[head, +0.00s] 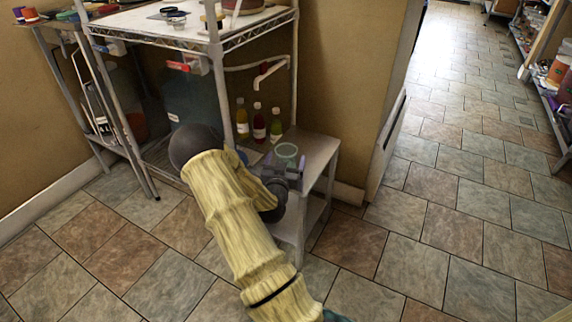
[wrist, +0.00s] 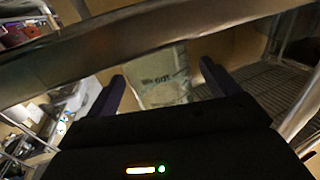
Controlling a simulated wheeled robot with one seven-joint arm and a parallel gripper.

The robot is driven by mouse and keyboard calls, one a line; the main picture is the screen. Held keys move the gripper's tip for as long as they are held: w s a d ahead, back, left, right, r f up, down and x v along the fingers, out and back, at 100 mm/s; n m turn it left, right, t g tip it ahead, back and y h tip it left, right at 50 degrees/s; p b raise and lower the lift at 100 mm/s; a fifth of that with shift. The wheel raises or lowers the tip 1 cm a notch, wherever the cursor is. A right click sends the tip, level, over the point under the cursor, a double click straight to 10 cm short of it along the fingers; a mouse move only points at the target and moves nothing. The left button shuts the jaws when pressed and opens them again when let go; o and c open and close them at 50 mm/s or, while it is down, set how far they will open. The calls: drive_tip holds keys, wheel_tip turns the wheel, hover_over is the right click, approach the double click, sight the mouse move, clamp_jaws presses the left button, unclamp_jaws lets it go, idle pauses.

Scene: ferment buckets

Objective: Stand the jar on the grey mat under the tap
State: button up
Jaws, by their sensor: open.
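The jar (head: 286,151), clear glass with a pale green rim, stands upright on the small grey side stand in the head view. In the wrist view the jar (wrist: 165,88) shows a printed label between my two fingers. My gripper (head: 284,173) is at the jar's near side, open, with dark purple fingers; in the wrist view the gripper (wrist: 162,85) has a finger on either side of the jar. I cannot tell whether either finger touches it. I cannot make out the grey mat.
The side stand (head: 318,146) adjoins a wire rack (head: 255,35). Several bottles (head: 259,124) stand behind my arm. Another red tap (head: 178,66) is on the rack's left. A metal bar (wrist: 150,45) crosses the wrist view.

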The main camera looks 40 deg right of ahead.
sight(288, 151)
drive_tip(key=shift+b+x, duration=0.3)
drive_tip(key=shift+x, duration=1.25)
drive_tip(key=c, duration=1.3)
drive_tip(key=shift+o, duration=0.2)
wheel_tip(288, 151, up, 10)
drive_tip(key=p, duration=0.4)
drive_tip(key=shift+a, duration=0.1)
